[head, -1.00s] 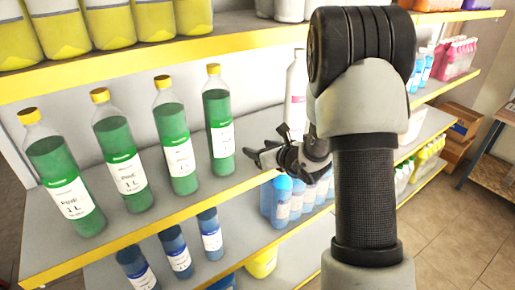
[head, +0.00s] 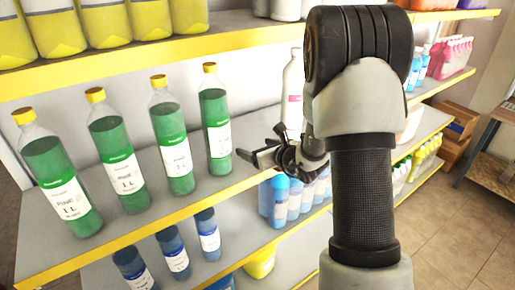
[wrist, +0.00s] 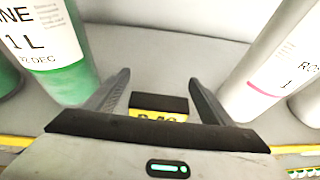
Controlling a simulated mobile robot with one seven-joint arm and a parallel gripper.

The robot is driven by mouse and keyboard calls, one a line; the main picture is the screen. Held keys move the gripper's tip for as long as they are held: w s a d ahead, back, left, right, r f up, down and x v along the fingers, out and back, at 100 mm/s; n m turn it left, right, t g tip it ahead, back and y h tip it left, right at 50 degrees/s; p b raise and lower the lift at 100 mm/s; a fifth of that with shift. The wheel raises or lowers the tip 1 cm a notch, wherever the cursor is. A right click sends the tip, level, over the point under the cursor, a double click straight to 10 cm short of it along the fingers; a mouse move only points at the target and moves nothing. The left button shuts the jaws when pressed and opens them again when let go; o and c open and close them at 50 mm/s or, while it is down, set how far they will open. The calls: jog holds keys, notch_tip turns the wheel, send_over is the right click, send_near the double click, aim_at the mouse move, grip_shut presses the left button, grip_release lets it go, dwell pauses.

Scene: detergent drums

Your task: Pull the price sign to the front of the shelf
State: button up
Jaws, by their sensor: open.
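The price sign (wrist: 160,106) is a small block with a black top and a yellow face bearing dark print, partly cut off by my gripper body. In the wrist view it stands on the grey shelf between the two fingers of my gripper (wrist: 158,80). The fingers are open, one on each side of the sign; I cannot tell whether either touches it. In the head view my gripper (head: 252,156) is over the middle shelf (head: 140,225), right of the green bottles, and the sign cannot be made out there.
A green bottle (wrist: 55,55) stands close left of the fingers and a white bottle (wrist: 265,70) close right. Several green bottles (head: 217,125) line the shelf. Blue bottles (head: 280,198) stand on the shelf below. The shelf behind the sign is bare.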

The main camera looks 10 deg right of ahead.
jog(key=shift+s, duration=0.1)
jog(key=p+v, duration=0.1)
jog(key=v, duration=1.6)
jog(key=s+a+r+n+g+y+p, duration=0.2)
jog(key=s+a+r+n+g+p, duration=0.15)
jog(key=s+a+r+n, duration=0.45)
jog(key=s+a+r+n+g+y+p, duration=0.25)
jog(key=s+a+n+g, duration=0.3)
jog(key=a+n, duration=0.5)
jog(key=s+d+r+n+t+h+p, duration=0.1)
jog(key=s+d+r+n+h+p, duration=0.3)
jog(key=s+d+r+n+h, duration=0.3)
jog(key=d+r+n+h, duration=0.2)
jog(key=d+n, duration=0.2)
jog(key=n, duration=0.2)
jog(key=shift+s+d+r+n+t, duration=0.15)
jog(key=shift+d+n+t, duration=0.05)
jog(key=shift+n+t, duration=0.2)
